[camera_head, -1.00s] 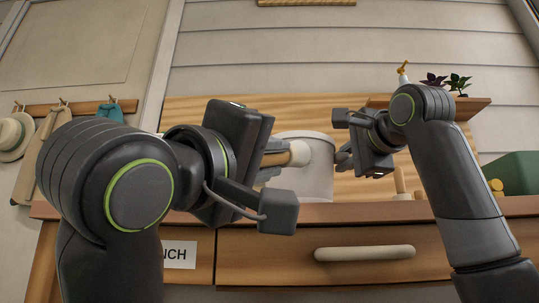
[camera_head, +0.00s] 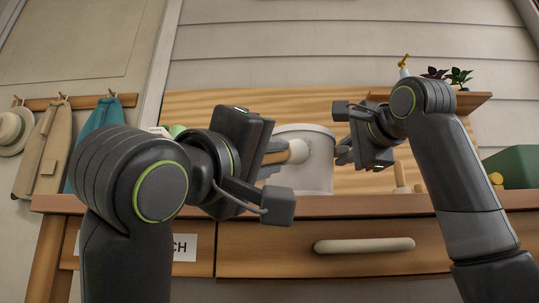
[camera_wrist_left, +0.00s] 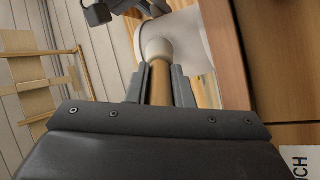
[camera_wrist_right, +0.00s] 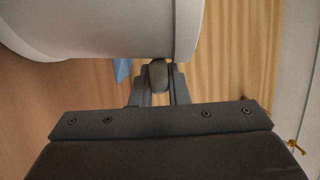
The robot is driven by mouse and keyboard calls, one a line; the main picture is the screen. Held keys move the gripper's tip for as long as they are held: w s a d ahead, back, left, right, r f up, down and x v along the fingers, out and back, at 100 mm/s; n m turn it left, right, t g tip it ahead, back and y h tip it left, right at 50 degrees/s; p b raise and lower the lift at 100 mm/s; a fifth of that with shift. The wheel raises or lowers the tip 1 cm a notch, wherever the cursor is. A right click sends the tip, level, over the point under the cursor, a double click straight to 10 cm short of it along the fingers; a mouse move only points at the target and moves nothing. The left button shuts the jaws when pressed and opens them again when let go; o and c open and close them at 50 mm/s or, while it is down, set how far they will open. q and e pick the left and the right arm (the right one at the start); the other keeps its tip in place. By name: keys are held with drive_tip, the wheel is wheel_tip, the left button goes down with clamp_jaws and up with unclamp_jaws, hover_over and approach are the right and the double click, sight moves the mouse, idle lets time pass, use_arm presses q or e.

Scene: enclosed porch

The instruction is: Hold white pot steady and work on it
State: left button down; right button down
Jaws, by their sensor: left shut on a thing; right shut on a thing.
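The white pot (camera_head: 318,172) stands on the wooden bench between my grippers. It also shows in the left wrist view (camera_wrist_left: 188,38) and the right wrist view (camera_wrist_right: 115,25). My left gripper (camera_head: 274,158) is shut on the wooden handle of a brush (camera_wrist_left: 160,80). The brush's pale round head (camera_head: 298,151) is at the pot's left side; I cannot tell whether it touches. My right gripper (camera_wrist_right: 157,82) is at the pot's right side, shut on a small grey knob (camera_wrist_right: 158,73) next to the pot's rim. The fingers partly hide the knob.
The bench (camera_head: 380,205) has a drawer with a pale handle (camera_head: 364,245). A green box (camera_head: 513,167) is at the right. A shelf (camera_head: 470,101) holds small plants and a bottle. Wooden pegs (camera_head: 402,182) stand right of the pot. Coats and a hat (camera_head: 14,132) hang left.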

sight(291, 158)
use_arm(q)
drive_tip(key=shift+w, duration=0.55)
drive_tip(key=shift+d, duration=0.15)
drive_tip(key=shift+d, duration=1.25)
drive_tip(key=shift+a+r, duration=0.1)
drive_tip(key=shift+a, duration=1.25)
drive_tip(key=shift+d, duration=1.4)
drive_tip(key=shift+a, duration=1.35)
drive_tip(key=shift+d, duration=1.15)
drive_tip(key=shift+a, duration=1.15)
